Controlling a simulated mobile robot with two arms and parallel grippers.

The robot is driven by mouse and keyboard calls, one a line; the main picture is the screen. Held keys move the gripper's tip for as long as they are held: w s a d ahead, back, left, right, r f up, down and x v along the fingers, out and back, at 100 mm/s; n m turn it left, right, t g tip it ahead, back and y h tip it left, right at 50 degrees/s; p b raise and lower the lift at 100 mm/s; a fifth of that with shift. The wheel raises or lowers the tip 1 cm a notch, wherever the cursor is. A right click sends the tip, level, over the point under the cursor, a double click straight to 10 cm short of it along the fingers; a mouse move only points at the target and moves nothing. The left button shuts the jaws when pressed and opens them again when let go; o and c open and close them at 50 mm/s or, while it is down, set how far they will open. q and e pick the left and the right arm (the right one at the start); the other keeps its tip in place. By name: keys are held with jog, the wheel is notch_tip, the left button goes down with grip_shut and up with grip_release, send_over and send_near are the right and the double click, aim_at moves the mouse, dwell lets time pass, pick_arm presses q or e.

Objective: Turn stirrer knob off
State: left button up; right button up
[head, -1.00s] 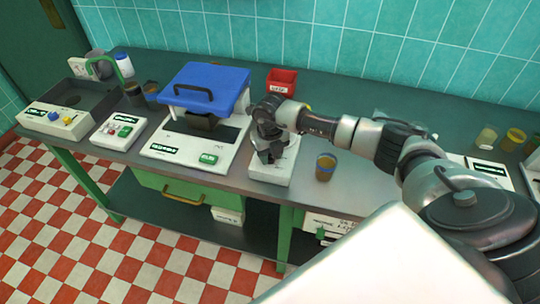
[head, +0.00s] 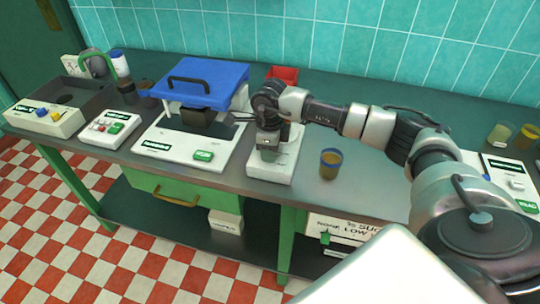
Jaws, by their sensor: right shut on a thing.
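The stirrer is a low white box (head: 272,173) on the grey bench, right of the blue-lidded machine. My left gripper is not in view.
The machine with the blue lid (head: 208,82) stands close left of my right gripper. A cup of brown liquid (head: 330,164) stands right of the stirrer. A red bin (head: 284,74) is behind. White button boxes stand further left.

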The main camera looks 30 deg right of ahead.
jog(key=n+b, duration=0.4)
jog(key=n, duration=0.2)
jog(key=shift+f, duration=0.1)
jog(key=n+b, duration=0.2)
jog(key=n, duration=0.1)
jog(key=shift+n, duration=0.3)
jog(key=shift+n+b, duration=0.6)
jog(key=shift+n, duration=0.8)
jog(key=shift+r, duration=0.2)
jog(key=o, duration=0.9)
jog(key=shift+f, duration=0.1)
notch_tip(320, 180, up, 11)
jog(key=shift+f+b, duration=0.1)
jog(key=shift+b, duration=0.2)
